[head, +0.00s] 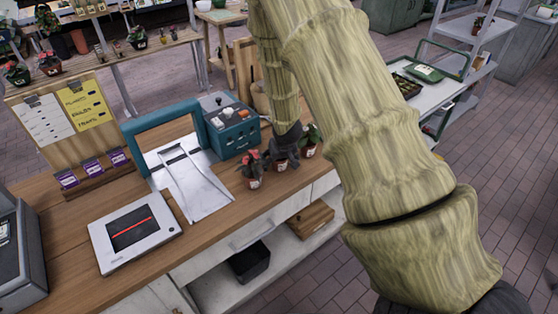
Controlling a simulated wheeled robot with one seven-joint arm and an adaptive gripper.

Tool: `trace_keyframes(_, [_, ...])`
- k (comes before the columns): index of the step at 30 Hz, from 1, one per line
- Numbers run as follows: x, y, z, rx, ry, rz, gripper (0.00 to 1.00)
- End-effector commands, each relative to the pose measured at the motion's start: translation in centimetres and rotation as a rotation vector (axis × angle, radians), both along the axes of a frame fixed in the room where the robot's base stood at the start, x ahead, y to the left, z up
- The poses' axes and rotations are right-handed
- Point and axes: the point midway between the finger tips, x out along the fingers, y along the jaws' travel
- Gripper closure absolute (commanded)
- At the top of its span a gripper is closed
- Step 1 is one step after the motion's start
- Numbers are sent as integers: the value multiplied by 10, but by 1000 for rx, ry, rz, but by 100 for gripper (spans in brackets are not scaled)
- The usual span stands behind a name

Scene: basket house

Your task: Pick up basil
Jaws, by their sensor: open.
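Small potted plants stand in a row near the front edge of the wooden counter (75,268). One plant with dark reddish leaves (253,172) is on the left. A green-leaved plant (311,138) in a small labelled pot is on the right; it may be the basil, but its label is too small to read. My gripper (286,157) is dark, points down and is low between these two plants. Its fingers are small here and partly merge with the plants, so I cannot tell whether they touch a pot. It is open.
A teal frame with a metal chute (190,185), a teal box (232,130), a flat scanner (135,234) and an upright board (60,125) stand on the counter. A white cart with trays (437,95) is at the right.

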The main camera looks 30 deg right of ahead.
Motion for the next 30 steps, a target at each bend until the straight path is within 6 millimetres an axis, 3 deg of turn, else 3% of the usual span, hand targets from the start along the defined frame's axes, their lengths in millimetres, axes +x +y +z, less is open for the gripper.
trace_keyframes(4, [0, 0, 0, 0, 0, 0, 18])
trace_keyframes(13, [0, 0, 0, 0, 0, 0, 70])
trace_keyframes(30, [1, 0, 6, 0, -2, -1, 71])
